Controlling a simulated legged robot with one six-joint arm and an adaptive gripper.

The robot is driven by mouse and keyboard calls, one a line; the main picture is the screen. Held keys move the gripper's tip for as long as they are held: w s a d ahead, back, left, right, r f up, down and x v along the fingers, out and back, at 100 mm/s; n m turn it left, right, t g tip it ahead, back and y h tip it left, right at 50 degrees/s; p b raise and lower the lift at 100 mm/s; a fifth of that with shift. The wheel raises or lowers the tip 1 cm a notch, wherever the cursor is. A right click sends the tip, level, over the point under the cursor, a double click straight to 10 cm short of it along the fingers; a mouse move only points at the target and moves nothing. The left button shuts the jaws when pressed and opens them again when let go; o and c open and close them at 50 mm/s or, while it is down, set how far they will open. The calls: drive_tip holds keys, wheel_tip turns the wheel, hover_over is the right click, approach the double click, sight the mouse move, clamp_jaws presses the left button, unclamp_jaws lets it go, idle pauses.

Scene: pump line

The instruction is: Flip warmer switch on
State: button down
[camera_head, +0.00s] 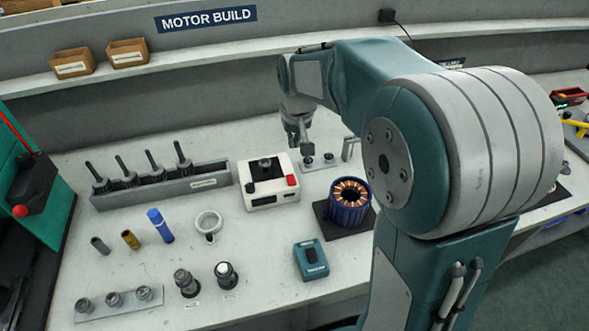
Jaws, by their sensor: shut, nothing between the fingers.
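A white box (270,183) with a black top stands in the middle of the bench and looks like the warmer. A small dark round part sits on its top, and a red switch (291,181) is at its right front corner. I cannot tell the switch's position at this size. My gripper (304,148) is behind and to the right of the box, pointing down. It is shut, with nothing seen in it. It appears apart from the switch.
A small plate with dark knobs (318,161) lies near my gripper. A copper-wound blue stator (350,198) stands to the right on a dark pad. A grey rack (160,186) with upright tools is left, and a teal box (311,260) is in front.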

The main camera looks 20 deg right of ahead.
sight(291, 176)
drive_tip(key=shift+w+f, duration=0.4)
drive_tip(key=shift+w, duration=0.1)
drive_tip(key=x, duration=1.4)
drive_tip(key=shift+s, duration=0.15)
